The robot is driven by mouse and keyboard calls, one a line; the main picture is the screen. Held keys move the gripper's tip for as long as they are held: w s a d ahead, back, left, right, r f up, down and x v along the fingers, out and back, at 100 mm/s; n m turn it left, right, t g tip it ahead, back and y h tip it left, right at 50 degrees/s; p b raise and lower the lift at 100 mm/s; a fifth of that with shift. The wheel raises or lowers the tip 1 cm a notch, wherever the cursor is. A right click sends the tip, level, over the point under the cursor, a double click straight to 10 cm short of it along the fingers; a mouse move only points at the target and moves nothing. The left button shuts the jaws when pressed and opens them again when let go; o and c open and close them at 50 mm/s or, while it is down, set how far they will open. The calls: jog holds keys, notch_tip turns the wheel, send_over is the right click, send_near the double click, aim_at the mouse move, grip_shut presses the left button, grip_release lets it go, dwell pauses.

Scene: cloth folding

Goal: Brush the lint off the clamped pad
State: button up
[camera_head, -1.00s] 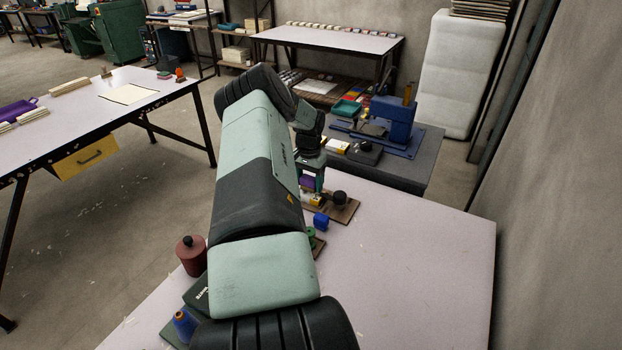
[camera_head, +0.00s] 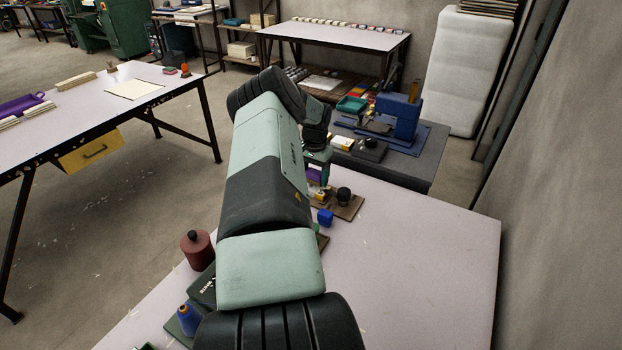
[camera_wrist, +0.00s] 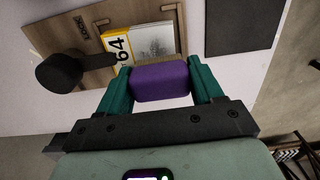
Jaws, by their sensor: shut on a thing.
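My gripper (camera_wrist: 160,85) has two teal fingers closed on a purple brush block (camera_wrist: 160,82). A tan bristle strip (camera_wrist: 165,62) shows along its far side, at the near edge of the pad. The pad (camera_wrist: 153,40) is grey-white and speckled, beside a yellow and white label reading 64 (camera_wrist: 117,46). It lies on a wooden board (camera_wrist: 85,20) with a black clamp knob (camera_wrist: 60,72). Whether the bristles touch the pad is unclear. In the head view my arm partly hides the gripper; the purple brush (camera_head: 315,174) shows just above the board (camera_head: 350,207).
A blue block (camera_head: 325,217) stands just in front of the board. A dark flat square (camera_wrist: 243,25) lies right of the pad. The table's right side (camera_head: 430,260) is clear.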

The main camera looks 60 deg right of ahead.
jog(key=shift+d, duration=0.4)
jog(key=shift+a+r, duration=0.1)
jog(key=shift+a, duration=2.8)
notch_tip(320, 180, up, 8)
